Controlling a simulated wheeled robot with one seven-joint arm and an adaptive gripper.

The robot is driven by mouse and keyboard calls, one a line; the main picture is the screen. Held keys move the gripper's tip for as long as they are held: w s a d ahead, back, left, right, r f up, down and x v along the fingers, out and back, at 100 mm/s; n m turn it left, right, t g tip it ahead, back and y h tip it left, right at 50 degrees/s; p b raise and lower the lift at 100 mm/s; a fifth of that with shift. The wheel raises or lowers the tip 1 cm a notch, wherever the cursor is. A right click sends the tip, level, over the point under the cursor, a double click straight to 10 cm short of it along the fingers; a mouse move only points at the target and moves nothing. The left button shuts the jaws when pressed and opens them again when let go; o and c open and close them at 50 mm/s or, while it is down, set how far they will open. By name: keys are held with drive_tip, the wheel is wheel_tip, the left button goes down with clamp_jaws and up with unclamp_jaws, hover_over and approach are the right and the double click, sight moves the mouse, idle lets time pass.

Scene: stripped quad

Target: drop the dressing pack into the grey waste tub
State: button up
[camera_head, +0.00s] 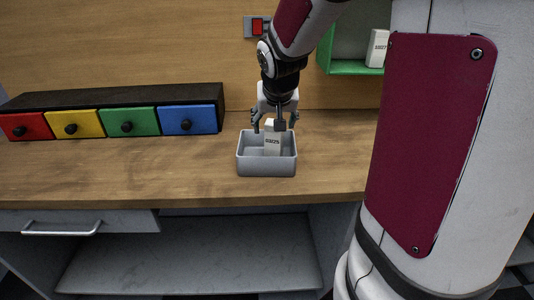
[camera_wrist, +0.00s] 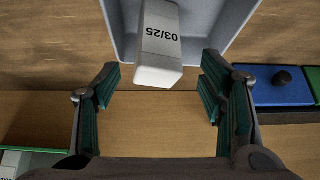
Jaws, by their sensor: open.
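The dressing pack (camera_head: 272,146), a white box marked 03/25, stands tilted inside the grey waste tub (camera_head: 266,169). Its upper end rises above the rim at the back. In the wrist view the pack (camera_wrist: 160,40) has its near end towards me, overlapping the edge of the tub (camera_wrist: 205,35); I cannot tell whether it rests on that wall. My gripper (camera_head: 275,123) is over the back of the tub. It is open, and in the wrist view its fingers (camera_wrist: 160,88) are spread apart with the pack clear of both.
A row of red, yellow, green and blue drawers (camera_head: 157,121) stands at the back left of the wooden worktop (camera_head: 200,180). A green wall box (camera_head: 350,67) with a white pack (camera_head: 377,48) is at upper right. A red switch (camera_head: 257,26) is on the wall.

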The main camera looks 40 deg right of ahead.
drive_tip(key=v, duration=0.4)
idle(0.3)
drive_tip(key=s+a+r+n+y+p, duration=0.1)
drive_tip(key=s+a+r+n+p, duration=0.2)
drive_tip(key=s+a, duration=0.6)
drive_tip(key=s+a+r+n+g+y+p, duration=0.1)
drive_tip(key=s+a+r+n+y+p, duration=0.1)
drive_tip(key=s+a, duration=0.8)
drive_tip(key=s+r+n+p, duration=0.1)
drive_tip(key=s+r+p, duration=0.1)
drive_tip(key=s, duration=0.4)
drive_tip(key=shift+r+n+y, duration=0.3)
drive_tip(key=shift+r+n, duration=0.1)
drive_tip(key=shift+r, duration=0.5)
drive_tip(key=shift+s, duration=0.1)
drive_tip(key=shift+c, duration=0.3)
